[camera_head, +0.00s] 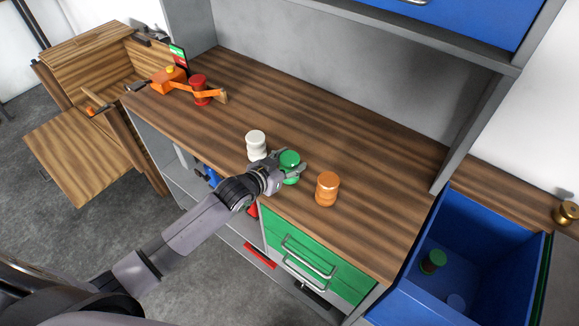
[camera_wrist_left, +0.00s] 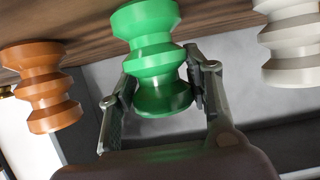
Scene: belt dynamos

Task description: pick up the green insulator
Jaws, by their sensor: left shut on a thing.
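The green insulator (camera_head: 289,166) stands on the wooden worktop near its front edge, between a white and an orange one. In the left wrist view the green insulator (camera_wrist_left: 152,58) is ribbed and sits between the two fingers. My left gripper (camera_head: 288,170) reaches in from the left and is shut on it; the fingers also show in the left wrist view (camera_wrist_left: 160,92). Whether the insulator has left the worktop I cannot tell. My right gripper is not in view.
The white insulator (camera_head: 256,145) stands close by on the left, the orange insulator (camera_head: 327,189) on the right. A red insulator (camera_head: 199,90) is at the worktop's far left by an orange device (camera_head: 168,80). A blue bin (camera_head: 476,215) holds another green piece (camera_head: 433,262).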

